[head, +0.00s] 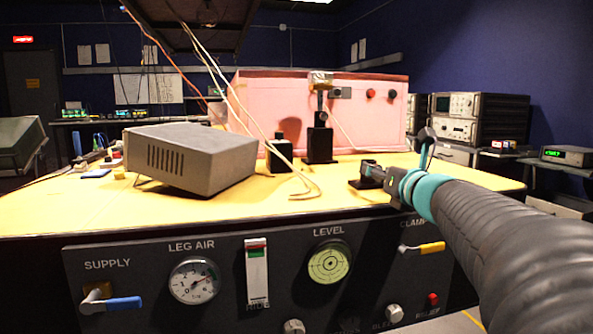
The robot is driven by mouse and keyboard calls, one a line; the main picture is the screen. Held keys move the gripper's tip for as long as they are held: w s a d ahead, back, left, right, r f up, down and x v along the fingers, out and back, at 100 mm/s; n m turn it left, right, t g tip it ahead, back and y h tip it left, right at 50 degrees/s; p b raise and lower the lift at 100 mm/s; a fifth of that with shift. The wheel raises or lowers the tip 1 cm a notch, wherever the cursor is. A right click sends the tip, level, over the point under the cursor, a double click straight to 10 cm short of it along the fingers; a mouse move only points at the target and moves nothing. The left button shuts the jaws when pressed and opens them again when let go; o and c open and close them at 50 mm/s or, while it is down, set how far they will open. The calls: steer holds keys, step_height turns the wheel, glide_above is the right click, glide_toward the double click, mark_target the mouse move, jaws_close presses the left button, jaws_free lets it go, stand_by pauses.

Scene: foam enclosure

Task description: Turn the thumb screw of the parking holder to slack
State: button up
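My arm comes in from the right in a dark ribbed sleeve with a teal cuff. My gripper (393,184) is at its end, low over the right part of the yellow table top; its fingers are small and dark, and I cannot tell whether they are open or shut. A small dark fitting (361,183) lies on the table just left of it; I cannot tell whether they touch. A black post holder (320,143) stands upright further back, with a metal piece on top. I cannot make out for sure which fitting is the parking holder, nor its thumb screw.
A pink foam box (277,98) stands behind the post. A grey instrument case (187,155) sits tilted on the left of the table (330,203). Loose cables (262,148) hang down onto the table. The front panel (130,248) carries gauges and levers.

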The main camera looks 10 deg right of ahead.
jaws_close()
steer(key=shift+f+n+b, duration=0.1)
steer(key=shift+n+b, duration=0.3)
steer(key=shift+b, duration=0.1)
steer(key=n+b, duration=0.3)
steer(key=shift+f, duration=0.15)
steer(key=n+b, duration=0.4)
steer(key=n, duration=0.1)
steer(key=shift+b, duration=0.35)
steer(key=n, duration=0.3)
steer(key=n+b, duration=0.1)
steer(key=shift+r+n, duration=0.25)
steer(key=shift+n, duration=0.15)
steer(key=n, duration=0.5)
steer(key=shift+d+n, duration=0.1)
steer(key=shift+n, duration=0.2)
